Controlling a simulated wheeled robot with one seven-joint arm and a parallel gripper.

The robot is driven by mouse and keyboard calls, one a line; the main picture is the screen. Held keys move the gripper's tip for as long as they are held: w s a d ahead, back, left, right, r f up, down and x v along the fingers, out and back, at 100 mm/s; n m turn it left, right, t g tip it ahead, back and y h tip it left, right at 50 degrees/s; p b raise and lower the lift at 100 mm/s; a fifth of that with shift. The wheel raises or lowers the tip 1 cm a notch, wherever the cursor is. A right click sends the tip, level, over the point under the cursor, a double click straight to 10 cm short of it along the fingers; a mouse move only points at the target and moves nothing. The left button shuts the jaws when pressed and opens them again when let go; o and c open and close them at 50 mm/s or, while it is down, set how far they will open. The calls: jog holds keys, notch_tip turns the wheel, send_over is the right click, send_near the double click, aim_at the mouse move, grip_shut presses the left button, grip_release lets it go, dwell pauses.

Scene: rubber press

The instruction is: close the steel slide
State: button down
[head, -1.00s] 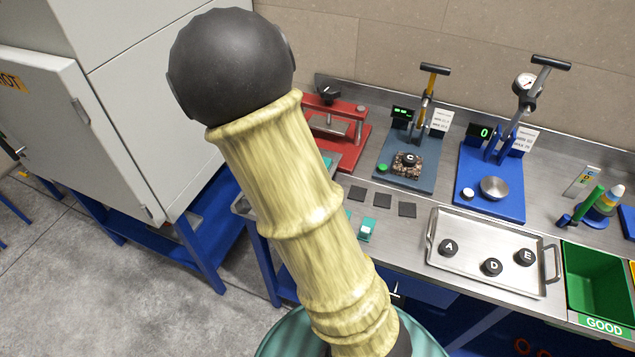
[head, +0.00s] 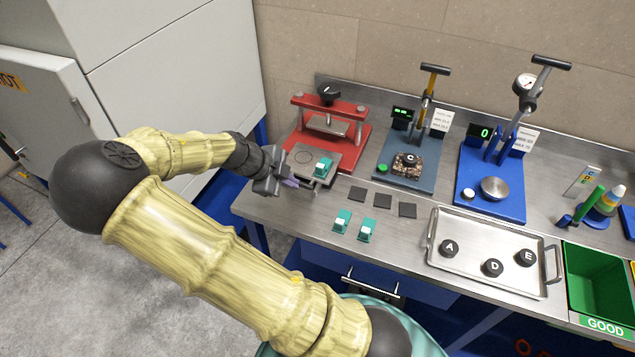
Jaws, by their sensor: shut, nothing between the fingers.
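The steel slide (head: 305,158) is a flat grey plate that sticks out from the front of the red press (head: 352,133). A teal-and-white block (head: 323,167) sits on its right part, and a round outline shows on its left part. A handle bar (head: 318,186) shows at the slide's front edge. My gripper (head: 289,182) is at the front left of the slide, close to the handle. Its fingers are shut and empty; I cannot tell whether they touch the handle.
Two more teal-and-white blocks (head: 342,221) and several dark squares (head: 382,201) lie on the steel bench. A tray (head: 437,252) with round black pieces is to the right. A blue-grey device (head: 426,177) stands right of the press. A grey cabinet (head: 160,70) is at the left.

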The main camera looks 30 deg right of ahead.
jog(key=p, duration=0.2)
send_near(317, 190)
jog(key=s+d+f, duration=0.2)
jog(key=f, duration=0.1)
jog(key=s+d+f, duration=0.1)
jog(key=shift+d+f, duration=0.1)
jog(key=shift+f, duration=0.3)
jog(key=w+d, duration=0.1)
jog(key=w+d+p, duration=0.1)
jog(key=shift+w+d+r, duration=0.15)
jog(key=shift+d, duration=0.1)
jog(key=shift+w+d, duration=0.2)
